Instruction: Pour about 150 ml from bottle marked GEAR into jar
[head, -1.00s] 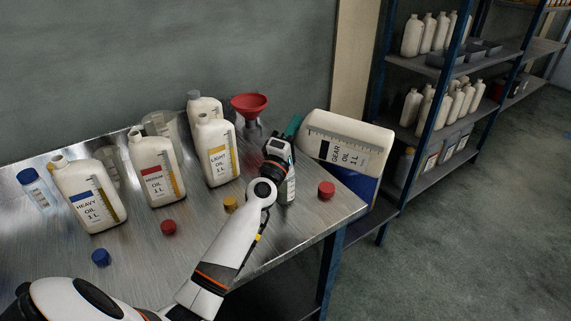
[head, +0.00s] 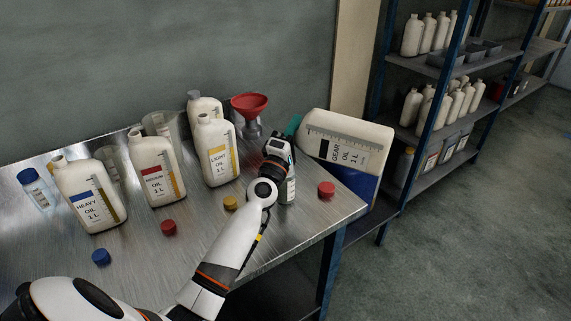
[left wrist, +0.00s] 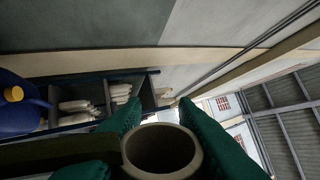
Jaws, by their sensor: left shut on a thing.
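The white bottle marked GEAR (head: 376,140) is tipped onto its side above the table's right end, with its neck end to the left. My left gripper (head: 293,127) is shut on it at the neck. The left wrist view shows its open round mouth (left wrist: 162,150) between the green finger pads. Under the gripper, a clear piece with a pale label (head: 288,188) shows, partly hidden by my arm; I cannot tell whether it is the jar. No stream of oil is visible. My right gripper is out of view.
Bottles marked HEAVY (head: 70,178), MEDIUM (head: 150,152) and LIGHT (head: 214,132) stand on the metal table. A red funnel (head: 249,102) and clear beakers (head: 158,122) are behind. Loose caps, including a red one (head: 326,189), lie in front. A shelf (head: 430,140) stands right.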

